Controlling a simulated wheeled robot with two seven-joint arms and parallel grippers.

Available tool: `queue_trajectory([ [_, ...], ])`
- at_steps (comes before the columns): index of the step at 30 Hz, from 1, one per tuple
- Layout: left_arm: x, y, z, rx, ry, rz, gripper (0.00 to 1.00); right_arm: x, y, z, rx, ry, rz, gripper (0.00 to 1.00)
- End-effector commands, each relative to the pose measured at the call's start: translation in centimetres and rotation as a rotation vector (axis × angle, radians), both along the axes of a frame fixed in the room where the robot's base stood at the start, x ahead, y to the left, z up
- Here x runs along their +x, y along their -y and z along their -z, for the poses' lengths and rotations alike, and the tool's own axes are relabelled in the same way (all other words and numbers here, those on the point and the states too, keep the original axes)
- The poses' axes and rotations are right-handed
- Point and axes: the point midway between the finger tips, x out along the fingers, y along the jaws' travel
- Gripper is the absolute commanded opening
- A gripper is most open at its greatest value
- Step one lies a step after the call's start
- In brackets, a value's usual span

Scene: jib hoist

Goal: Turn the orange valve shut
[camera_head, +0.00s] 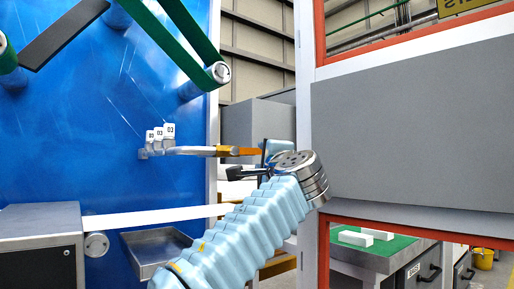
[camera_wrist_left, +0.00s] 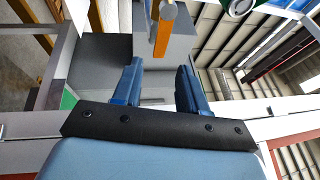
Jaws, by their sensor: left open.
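The orange valve handle (camera_head: 236,151) sticks out to the right from a metal fitting (camera_head: 185,150) on the blue panel, lying roughly level. In the left wrist view the orange handle (camera_wrist_left: 163,38) shows ahead, with its near end close to the gap between the fingertips. My left gripper (camera_head: 264,157) is at the handle's free end in the head view, partly hidden by my wrist. Its two blue fingers (camera_wrist_left: 159,68) stand apart with nothing clearly between them. I cannot tell whether they touch the handle. My right gripper is not in view.
White tags marked 03 (camera_head: 168,132) stand on the fitting. Green belts (camera_head: 180,40) run over rollers above. A grey box (camera_head: 40,245) and a metal tray (camera_head: 155,246) are below left. A red-edged frame with a grey panel (camera_head: 410,125) stands right of my wrist.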

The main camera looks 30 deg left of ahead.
Motion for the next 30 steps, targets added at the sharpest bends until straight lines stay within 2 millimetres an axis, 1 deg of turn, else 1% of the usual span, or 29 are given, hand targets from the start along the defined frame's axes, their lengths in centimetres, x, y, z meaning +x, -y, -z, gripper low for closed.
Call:
queue_trajectory([
  [1, 0.8, -1.1, -0.8, 0.002, -0.001, -0.006, 0.42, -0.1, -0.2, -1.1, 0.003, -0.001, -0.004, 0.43],
  [3, 2.1, -2.2, -1.1, 0.002, -0.003, -0.006, 0.42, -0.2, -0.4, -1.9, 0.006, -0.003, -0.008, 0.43],
  [9, 4.9, -4.9, -1.7, 0.001, -0.001, -0.002, 0.42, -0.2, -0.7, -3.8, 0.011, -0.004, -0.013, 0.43],
  [12, 5.8, -5.7, -1.9, 0.001, -0.001, -0.001, 0.42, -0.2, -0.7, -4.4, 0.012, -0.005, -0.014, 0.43],
  [17, 6.4, -6.3, -1.8, 0.001, -0.001, 0.001, 0.42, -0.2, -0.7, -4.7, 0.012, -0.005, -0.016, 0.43],
  [24, 6.5, -6.4, -1.7, 0.001, 0.001, 0.001, 0.42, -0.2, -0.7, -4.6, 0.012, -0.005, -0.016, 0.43],
  [25, 6.5, -6.4, -1.7, 0.0, 0.0, 0.001, 0.41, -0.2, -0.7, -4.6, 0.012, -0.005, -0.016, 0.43],
  [26, 6.5, -6.4, -1.7, 0.0, 0.0, 0.001, 0.36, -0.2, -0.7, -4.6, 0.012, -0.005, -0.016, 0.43],
  [30, 6.5, -6.4, -1.7, 0.0, 0.0, 0.001, 0.15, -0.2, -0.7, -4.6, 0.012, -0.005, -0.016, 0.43],
])
